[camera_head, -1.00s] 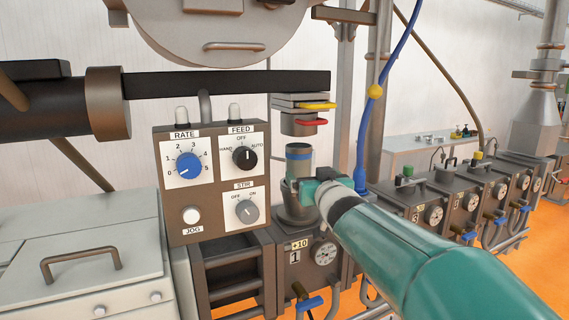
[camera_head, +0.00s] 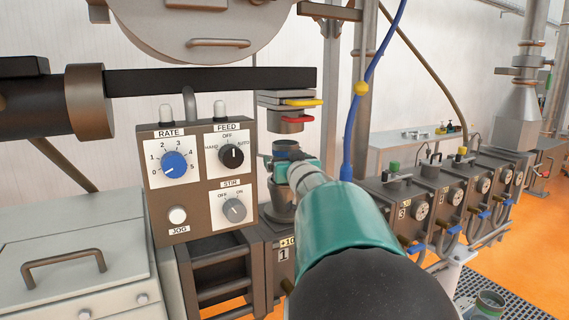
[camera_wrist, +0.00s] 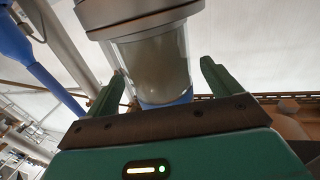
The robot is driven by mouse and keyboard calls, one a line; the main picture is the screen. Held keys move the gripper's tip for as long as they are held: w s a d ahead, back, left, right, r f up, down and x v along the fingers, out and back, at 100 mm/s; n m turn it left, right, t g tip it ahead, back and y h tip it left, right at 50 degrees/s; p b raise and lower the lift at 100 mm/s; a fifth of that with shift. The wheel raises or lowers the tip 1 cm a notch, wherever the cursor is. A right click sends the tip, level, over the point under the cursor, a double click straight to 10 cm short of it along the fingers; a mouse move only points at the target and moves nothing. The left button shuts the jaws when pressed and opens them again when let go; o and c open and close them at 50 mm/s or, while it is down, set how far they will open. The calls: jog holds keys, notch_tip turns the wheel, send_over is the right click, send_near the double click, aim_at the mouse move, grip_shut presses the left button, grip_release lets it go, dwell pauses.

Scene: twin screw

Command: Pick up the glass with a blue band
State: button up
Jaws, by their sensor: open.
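The glass with a blue band (camera_head: 288,145) stands upright on a grey metal seat (camera_head: 283,203) below the feeder outlet. In the head view its blue top shows, while my gripper (camera_head: 283,168) and arm hide much of its body. In the wrist view the clear glass (camera_wrist: 155,62) appears upside down, with cloudy contents and its blue band at the lower end. My open gripper (camera_wrist: 163,85) has one finger on each side of the glass. A gap shows at the right finger; whether the left finger touches cannot be told.
A yellow-and-red-tabbed outlet (camera_head: 290,112) hangs closely above the glass. A control panel (camera_head: 203,180) with knobs stands to the left. A blue hose (camera_head: 350,140) hangs to the right. Several gauge units (camera_head: 420,210) run off to the right.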

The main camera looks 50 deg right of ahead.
jog(key=shift+x, duration=1.85)
jog(key=c, duration=1.2)
jog(key=shift+r, duration=0.15)
